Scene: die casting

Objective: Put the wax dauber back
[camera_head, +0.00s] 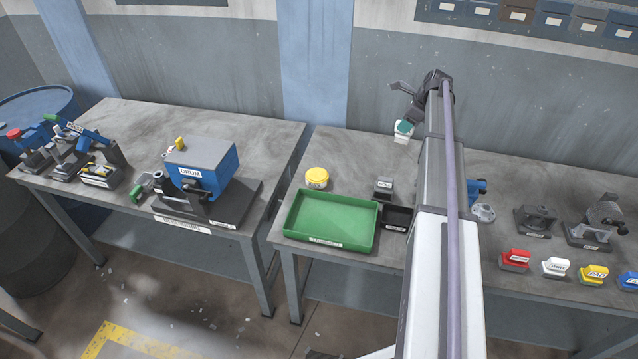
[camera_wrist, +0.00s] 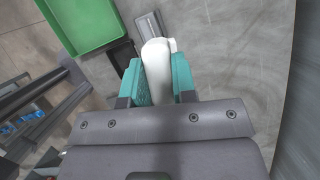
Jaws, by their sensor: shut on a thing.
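My gripper (camera_head: 404,127) is in the air above the right-hand table, behind the green tray. In the wrist view its teal fingers (camera_wrist: 164,80) are shut on a white, rounded piece, which I take to be the wax dauber (camera_wrist: 157,70). In the head view only a small pale part of the dauber (camera_head: 401,138) shows below the fingers. A small grey labelled block (camera_head: 384,187) stands on the table below the gripper, and in the wrist view the grey block (camera_wrist: 151,25) lies just beyond the dauber. Its label is too small to read surely.
A green tray (camera_head: 290,237) with a label sits at the table's front left. A small black bin (camera_head: 385,229) is beside it. A yellow-lidded tin (camera_head: 317,174) stands behind the tray. Coloured blocks and grey fixtures (camera_head: 535,220) stand to the right. The table's back strip is clear.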

